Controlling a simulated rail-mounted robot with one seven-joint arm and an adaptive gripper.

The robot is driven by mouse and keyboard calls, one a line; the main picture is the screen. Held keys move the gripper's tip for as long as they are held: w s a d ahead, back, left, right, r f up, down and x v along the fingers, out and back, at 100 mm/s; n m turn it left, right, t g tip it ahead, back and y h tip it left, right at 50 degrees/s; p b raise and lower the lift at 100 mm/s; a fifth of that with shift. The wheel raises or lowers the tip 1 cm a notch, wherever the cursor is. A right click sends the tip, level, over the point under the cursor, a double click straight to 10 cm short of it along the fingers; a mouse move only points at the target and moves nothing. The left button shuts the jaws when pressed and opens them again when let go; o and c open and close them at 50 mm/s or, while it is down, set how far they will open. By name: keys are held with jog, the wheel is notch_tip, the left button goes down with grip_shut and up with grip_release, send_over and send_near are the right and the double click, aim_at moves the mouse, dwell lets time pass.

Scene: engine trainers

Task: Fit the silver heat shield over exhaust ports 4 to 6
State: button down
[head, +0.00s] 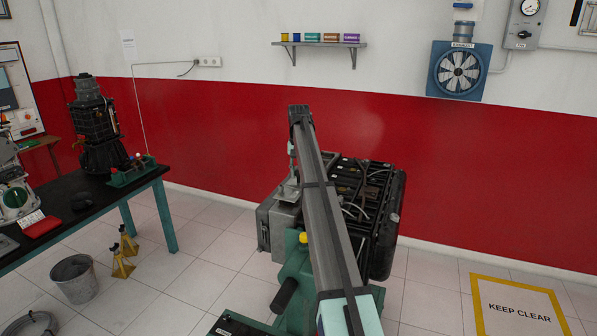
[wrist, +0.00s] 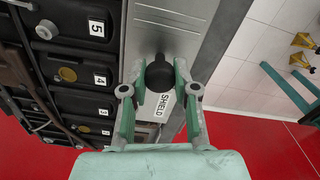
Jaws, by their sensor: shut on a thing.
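The silver heat shield (wrist: 143,25) is a long flat metal panel marked SHIELD, with a round black knob (wrist: 159,73). In the wrist view my gripper (wrist: 160,78) is shut on that knob, one finger on each side. The shield lies alongside the engine's dark side, where numbered ports 5 (wrist: 97,29) and 4 (wrist: 101,79) show to its left. Port 6 is not in view. I cannot tell whether the shield touches the engine. In the head view the engine (head: 386,222) stands on a green stand, and my arm hides much of it and the gripper's fingers.
A dark workbench (head: 110,195) with a red tool stands at the left. A bucket (head: 78,278) and yellow jack stands (head: 122,262) are on the floor beside it. A yellow-framed KEEP CLEAR floor mark (head: 517,308) is at the right. The tiled floor between is free.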

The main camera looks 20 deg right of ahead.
jog(key=shift+f, duration=0.8)
dwell(0.5)
jog(key=c, duration=0.8)
grip_release()
